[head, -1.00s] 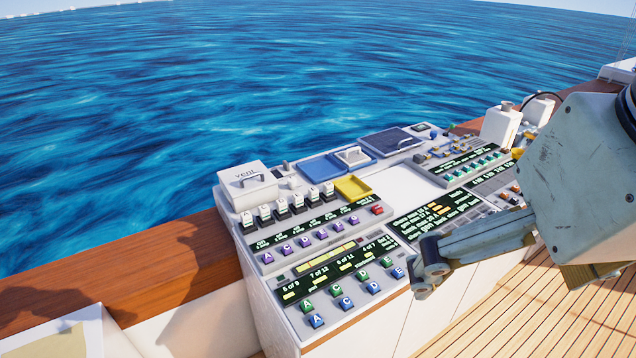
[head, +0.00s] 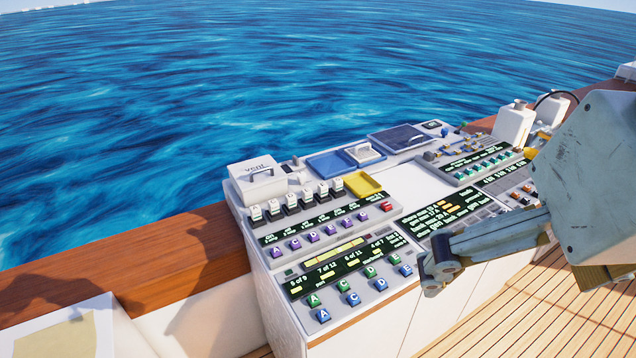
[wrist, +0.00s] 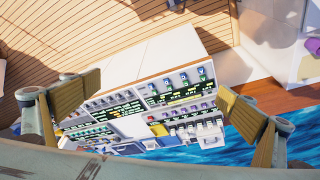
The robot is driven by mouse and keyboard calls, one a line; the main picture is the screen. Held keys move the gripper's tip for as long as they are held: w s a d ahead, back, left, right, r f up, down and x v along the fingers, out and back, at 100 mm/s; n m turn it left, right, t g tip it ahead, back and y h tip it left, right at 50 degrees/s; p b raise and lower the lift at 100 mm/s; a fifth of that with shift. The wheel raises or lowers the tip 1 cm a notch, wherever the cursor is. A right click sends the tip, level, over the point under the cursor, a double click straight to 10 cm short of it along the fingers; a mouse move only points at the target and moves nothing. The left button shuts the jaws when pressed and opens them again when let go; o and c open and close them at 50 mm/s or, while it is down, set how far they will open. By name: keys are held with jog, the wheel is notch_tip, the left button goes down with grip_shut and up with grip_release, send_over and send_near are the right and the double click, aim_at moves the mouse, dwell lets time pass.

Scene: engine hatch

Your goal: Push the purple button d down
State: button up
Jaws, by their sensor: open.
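A row of small purple buttons (head: 330,230) crosses the left part of the console, below a black label strip. The third from the left seems to be button d (head: 313,237), but its letter is hard to read. My gripper (head: 437,270) hangs at the console's front edge, to the right of the purple row and apart from it. In the wrist view my gripper (wrist: 155,100) has its two fingers spread wide with nothing between them. The purple row (wrist: 190,109) shows small beyond the fingers, nearer the right one.
Green and blue lettered buttons (head: 352,298) sit in front of the purple row. Black-and-white switches (head: 290,204) and a white vent box (head: 257,181) stand behind it. A yellow tray (head: 362,185) and a red button (head: 386,207) are close by. White bottles (head: 514,126) stand at the far right.

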jog(key=shift+c, duration=0.9)
grip_shut()
dwell(0.4)
dwell(1.2)
